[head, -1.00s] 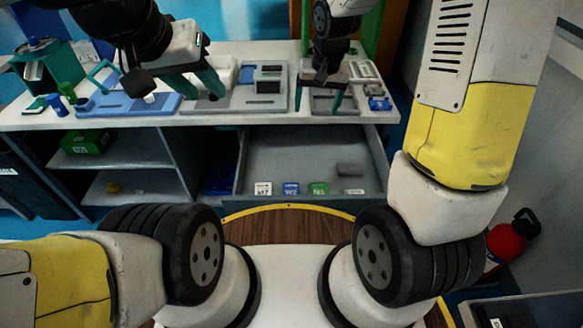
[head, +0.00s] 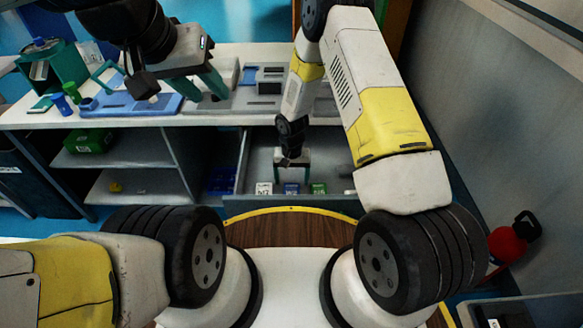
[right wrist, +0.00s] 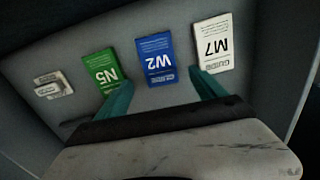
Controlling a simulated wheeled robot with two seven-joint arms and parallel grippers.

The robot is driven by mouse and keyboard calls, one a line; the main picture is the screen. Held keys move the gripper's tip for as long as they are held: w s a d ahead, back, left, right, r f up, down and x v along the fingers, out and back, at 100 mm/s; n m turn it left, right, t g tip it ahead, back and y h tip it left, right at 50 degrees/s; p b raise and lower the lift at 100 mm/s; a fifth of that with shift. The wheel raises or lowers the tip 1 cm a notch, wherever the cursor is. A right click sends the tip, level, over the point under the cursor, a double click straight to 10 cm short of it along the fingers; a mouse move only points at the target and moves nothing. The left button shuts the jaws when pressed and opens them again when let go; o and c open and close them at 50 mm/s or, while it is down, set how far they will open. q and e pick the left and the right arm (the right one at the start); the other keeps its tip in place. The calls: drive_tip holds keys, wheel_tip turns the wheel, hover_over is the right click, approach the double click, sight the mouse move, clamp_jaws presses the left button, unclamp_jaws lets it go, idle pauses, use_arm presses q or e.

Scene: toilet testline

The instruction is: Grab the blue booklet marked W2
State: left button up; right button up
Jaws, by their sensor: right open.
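The blue booklet marked W2 (head: 291,188) lies in the open drawer (head: 345,163), between a white booklet (head: 264,188) and a green one (head: 318,188). In the right wrist view the blue booklet (right wrist: 157,58) shows upside down, just beyond and between the two teal fingertips. My right gripper (head: 292,167) is open and empty, pointing down over the drawer. Its fingers also show in the right wrist view (right wrist: 162,92), apart from the booklet. My left gripper (head: 205,92) hangs above the worktop, fingers spread, with nothing seen between them.
The white M7 booklet (right wrist: 214,43) and green N5 booklet (right wrist: 106,71) lie close on either side. A small white item (right wrist: 52,85) lies beyond N5. The drawer walls and worktop edge (head: 130,122) are near my right arm. A fire extinguisher (head: 507,245) stands at right.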

sight(292, 189)
wheel_tip(292, 189, down, 5)
drive_tip(key=shift+r, duration=0.2)
drive_tip(key=shift+c, duration=0.2)
drive_tip(key=c, duration=1.4)
